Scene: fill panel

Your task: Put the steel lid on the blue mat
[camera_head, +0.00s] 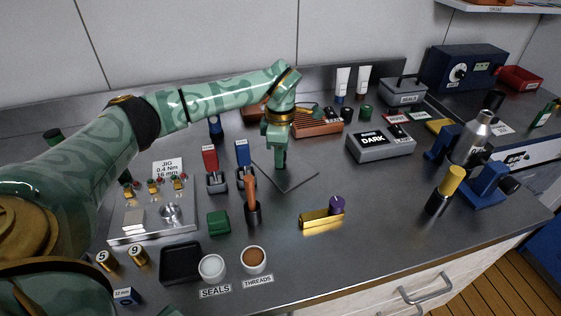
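My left gripper (281,166) points down at the middle of the bench, over a thin dark square mat (297,182). The mat looks dark grey here rather than clearly blue. The gripper's fingers look close together, and I see nothing clearly between them. A grey metal box labelled SEALS stands at the back right, with a flat steel lid (402,84) and a dark handle on top. The lid is well to the right of the gripper, apart from it. My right gripper is not in view.
A grey box marked DARK (381,146) stands between the mat and the lidded box. A brass block (322,219) with a purple knob is in front of the mat. An orange-handled tool stands upright in a dark holder (253,214). A jig plate (156,221) is at left.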

